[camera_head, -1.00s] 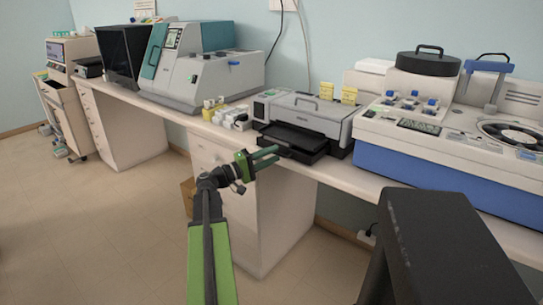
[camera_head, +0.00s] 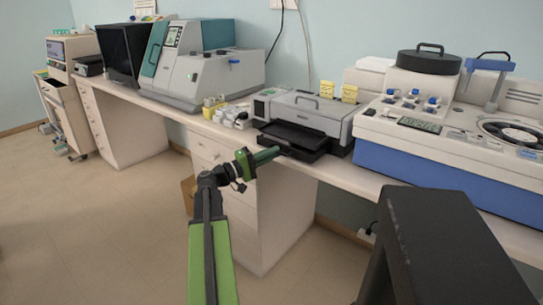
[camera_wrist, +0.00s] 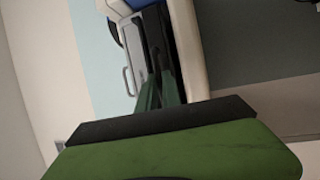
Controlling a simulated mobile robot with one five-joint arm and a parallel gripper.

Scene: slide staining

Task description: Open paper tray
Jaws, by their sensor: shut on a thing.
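The printer (camera_head: 330,122) is a grey and white box on the bench. Its black paper tray (camera_head: 300,137) sticks out at the front, above the bench edge. My gripper (camera_head: 276,151), with green fingers, reaches the tray's front left edge and is shut on it. In the wrist view the two fingers (camera_wrist: 158,82) converge on the dark tray (camera_wrist: 154,28). The exact grip spot on the tray is small and partly hidden by the fingers.
Small white and yellow boxes (camera_head: 228,114) stand left of the printer. A grey and teal machine (camera_head: 205,75) is farther left. A white and blue stainer (camera_head: 430,150) stands close on the right. The floor (camera_head: 110,225) in front of the bench is clear at left.

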